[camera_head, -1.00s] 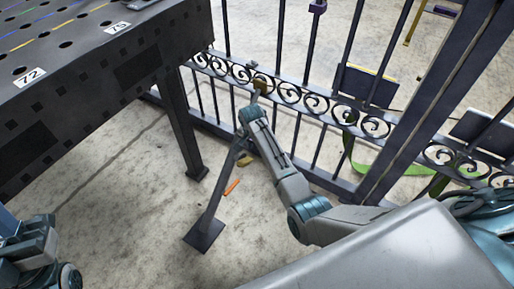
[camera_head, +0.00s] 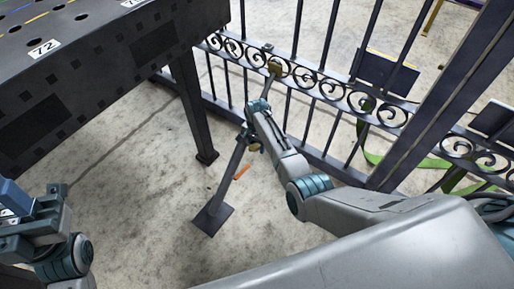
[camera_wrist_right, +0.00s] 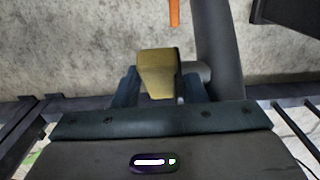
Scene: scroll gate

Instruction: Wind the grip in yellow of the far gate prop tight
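A dark prop (camera_head: 228,180) slants up from a square foot plate on the floor toward the gate (camera_head: 330,88). A yellow grip (camera_head: 254,148) sits on its side, small and partly hidden by my arm in the head view. In the right wrist view, the yellow grip (camera_wrist_right: 157,72) lies between the two teal fingers of my right gripper (camera_wrist_right: 160,88), one on each side, close to it. I cannot tell whether both fingers press on it. My left gripper (camera_head: 40,225) is at the left edge, away from the prop; its finger opening is unclear.
A brass-coloured piece (camera_head: 274,68) sits at the gate rail near the prop's top. An orange rod (camera_head: 242,173) is beside the prop. A dark perforated table (camera_head: 100,75) stands at the left. A green strap (camera_head: 385,160) lies behind the gate. The floor around the foot plate is clear.

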